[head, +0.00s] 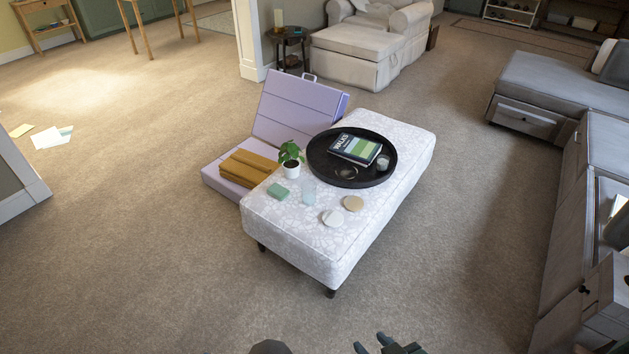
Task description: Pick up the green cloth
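The green cloth (278,192) is a small folded block lying on the near left part of the pale patterned ottoman (290,242). It sits just in front of a small potted plant (290,158) and left of a clear glass (309,192). My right gripper (371,345) is at the bottom edge, partly cut off, well short of the ottoman. Its fingertips look apart, with nothing seen between them. My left gripper does not show.
A round black tray (318,165) with a book (356,149) is on the ottoman, with two coasters (353,203) nearer. Grey seating (560,85) lines the right. Carpet before the ottoman is clear.

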